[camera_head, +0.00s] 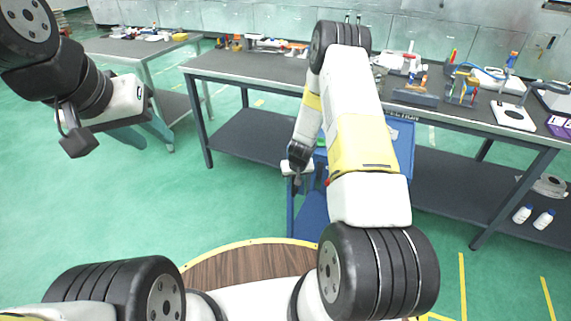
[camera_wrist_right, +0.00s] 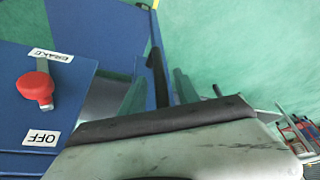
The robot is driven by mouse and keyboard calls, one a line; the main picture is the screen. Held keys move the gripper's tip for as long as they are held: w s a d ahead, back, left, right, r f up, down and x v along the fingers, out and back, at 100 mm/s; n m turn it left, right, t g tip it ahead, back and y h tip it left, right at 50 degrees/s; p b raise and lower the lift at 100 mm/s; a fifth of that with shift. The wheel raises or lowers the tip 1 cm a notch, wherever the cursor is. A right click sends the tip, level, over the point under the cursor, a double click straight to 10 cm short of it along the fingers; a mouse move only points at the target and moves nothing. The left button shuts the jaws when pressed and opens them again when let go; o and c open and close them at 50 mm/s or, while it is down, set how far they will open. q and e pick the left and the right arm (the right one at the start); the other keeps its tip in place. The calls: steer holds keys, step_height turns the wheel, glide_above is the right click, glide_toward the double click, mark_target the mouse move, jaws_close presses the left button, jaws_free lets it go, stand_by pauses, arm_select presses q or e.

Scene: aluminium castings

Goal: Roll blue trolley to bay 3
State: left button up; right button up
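The blue trolley (camera_head: 311,212) stands in front of the long bench, partly hidden behind my right arm. In the right wrist view its blue panel (camera_wrist_right: 90,75) carries a red knob (camera_wrist_right: 36,86) between labels reading BRAKE and OFF. A black handle (camera_wrist_right: 157,72) stands out from the trolley's side. My right gripper (camera_wrist_right: 160,92) has its two fingers apart, one on each side of this handle; firm contact is not visible. My left gripper (camera_head: 153,138) is open and empty, raised over the floor at the left. No bay number is readable.
The long bench (camera_head: 245,72) with tools and a lower shelf runs behind the trolley. A smaller table (camera_head: 120,48) stands at the back left. Green floor is clear at the left. Yellow floor lines (camera_head: 463,285) show at the lower right.

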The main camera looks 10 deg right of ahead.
steer(key=shift+x, duration=0.95)
steer(key=shift+r, duration=0.1)
jaws_close()
stand_by(0.6)
